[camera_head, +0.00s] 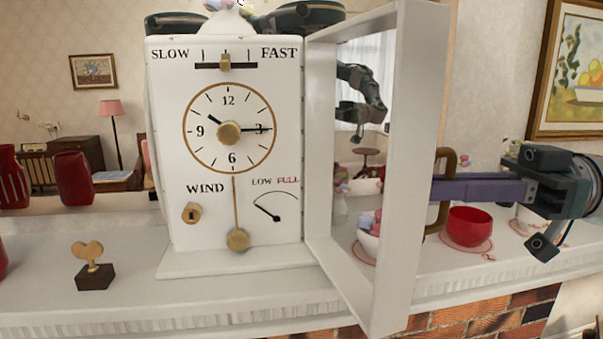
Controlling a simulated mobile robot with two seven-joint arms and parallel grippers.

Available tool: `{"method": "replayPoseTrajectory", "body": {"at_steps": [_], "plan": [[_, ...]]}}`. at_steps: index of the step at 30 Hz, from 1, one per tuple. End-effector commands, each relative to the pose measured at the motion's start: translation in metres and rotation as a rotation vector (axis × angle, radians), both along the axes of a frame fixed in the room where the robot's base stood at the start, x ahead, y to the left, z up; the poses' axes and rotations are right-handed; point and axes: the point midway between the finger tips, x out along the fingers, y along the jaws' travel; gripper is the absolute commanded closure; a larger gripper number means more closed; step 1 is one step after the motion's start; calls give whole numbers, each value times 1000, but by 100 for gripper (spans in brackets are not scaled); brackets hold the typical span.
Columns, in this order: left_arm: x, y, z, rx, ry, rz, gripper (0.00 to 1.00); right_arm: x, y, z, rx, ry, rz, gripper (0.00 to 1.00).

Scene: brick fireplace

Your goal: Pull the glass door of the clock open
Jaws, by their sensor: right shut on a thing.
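The white clock (290,150) stands upright on the mantel, with a round dial, a brass hand hub, a wind keyhole and a pendulum. Its glass door (402,150) has a thick white frame. It stands swung wide open on the clock's right side, roughly square to the face. A brass handle (447,160) sits on the door's outer side. My right gripper (440,190) comes in from the right, its long fingers shut on the handle; the fingertips are partly hidden by the door frame. My left gripper is not directly in view; a dark arm shows within the door's glass area, apparently reflected.
A small brass key (92,265) on a dark block stands on the mantel (220,300) left of the clock. A red bowl (470,227) on a saucer and a white cup (530,220) stand under my right arm. The mantel's front is clear between key and door.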

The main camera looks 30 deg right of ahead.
Motion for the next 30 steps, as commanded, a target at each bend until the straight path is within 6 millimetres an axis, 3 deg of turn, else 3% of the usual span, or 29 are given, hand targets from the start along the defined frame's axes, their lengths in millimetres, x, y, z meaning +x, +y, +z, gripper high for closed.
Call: {"method": "replayPoseTrajectory", "body": {"at_steps": [11,12,15,24,30], "plan": [[0,-2,0,-7,-1,6,50,1,-1,0,-1,-1,-5,100],[0,-2,0,-8,-1,6,50,1,-1,0,-1,-1,-5,86],[0,-2,0,-9,-1,7,50,1,0,0,-1,-1,-4,76],[0,-2,-1,-8,-1,6,50,-1,-3,-1,-1,2,-3,76],[0,-1,-10,-6,0,4,50,-17,-30,-4,-5,7,-5,76]]}}
